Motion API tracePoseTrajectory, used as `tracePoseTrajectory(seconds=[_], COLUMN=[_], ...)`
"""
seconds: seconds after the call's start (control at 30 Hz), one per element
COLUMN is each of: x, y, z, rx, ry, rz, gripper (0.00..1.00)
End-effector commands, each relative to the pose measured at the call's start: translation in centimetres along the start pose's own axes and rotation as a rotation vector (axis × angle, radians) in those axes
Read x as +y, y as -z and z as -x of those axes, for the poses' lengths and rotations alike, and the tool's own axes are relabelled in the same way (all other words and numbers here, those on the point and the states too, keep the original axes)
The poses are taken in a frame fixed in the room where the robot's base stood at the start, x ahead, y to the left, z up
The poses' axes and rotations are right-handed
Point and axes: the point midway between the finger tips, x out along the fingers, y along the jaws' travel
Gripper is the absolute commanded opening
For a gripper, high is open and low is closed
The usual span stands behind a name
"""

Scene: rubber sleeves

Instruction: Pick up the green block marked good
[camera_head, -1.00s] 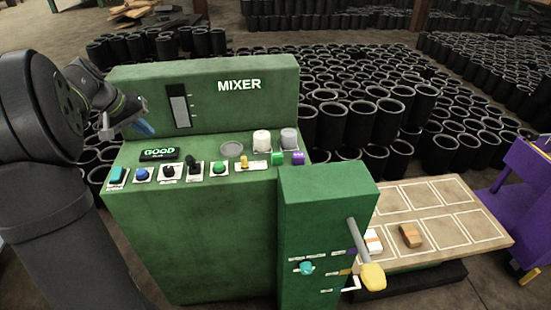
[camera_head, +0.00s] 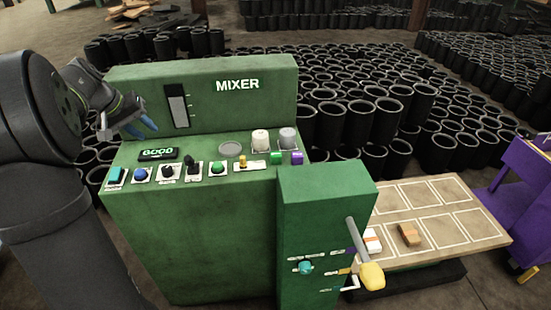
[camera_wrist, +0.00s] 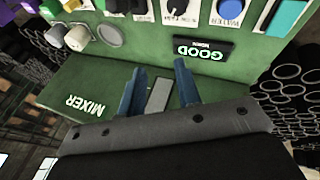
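A small green block (camera_head: 277,158) stands at the back right of the green mixer panel, in front of a white cylinder; its marking is too small to read. It also shows at the top left of the wrist view (camera_wrist: 49,9). The word GOOD shows lit on a black display (camera_head: 158,154) at the panel's left. My gripper (camera_head: 146,128) is above the panel's back left, well away from the green block. In the wrist view its two blue fingers (camera_wrist: 159,67) are apart with nothing between them.
A purple block (camera_head: 297,158) stands beside the green one. A white cylinder (camera_head: 261,141) and a grey cylinder (camera_head: 288,138) stand behind. Knobs and buttons line the panel front. A lever (camera_head: 371,275) juts from the right box. A tray (camera_head: 450,217) holds two small blocks.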

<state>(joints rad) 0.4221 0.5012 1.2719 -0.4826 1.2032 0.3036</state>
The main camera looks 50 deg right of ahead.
Motion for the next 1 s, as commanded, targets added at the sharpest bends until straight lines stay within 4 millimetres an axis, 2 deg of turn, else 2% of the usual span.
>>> tracePoseTrajectory(seconds=[0.03, 0.1, 0.37, 0.47, 0.57, 0.77, 0.9, 1.0], x=[0.0, 0.0, 0.1, 1.1, 3.9, 13.0, 19.2, 22.7], y=[0.0, 0.0, 0.0, 0.1, 0.2, -0.4, -1.7, -2.9], z=[0.0, 0.0, 0.0, -0.5, -1.6, -5.1, -7.2, -8.3], rx=[0.0, 0.0, -0.001, -0.013, -0.048, -0.151, -0.212, -0.242], ry=[0.0, 0.0, 0.0, -0.005, -0.02, -0.091, -0.162, -0.213], rz=[0.0, 0.0, -0.004, -0.065, -0.234, -0.801, -1.199, -1.428], gripper=[0.41, 0.53, 0.53, 0.53, 0.53, 0.53, 0.53, 0.53])
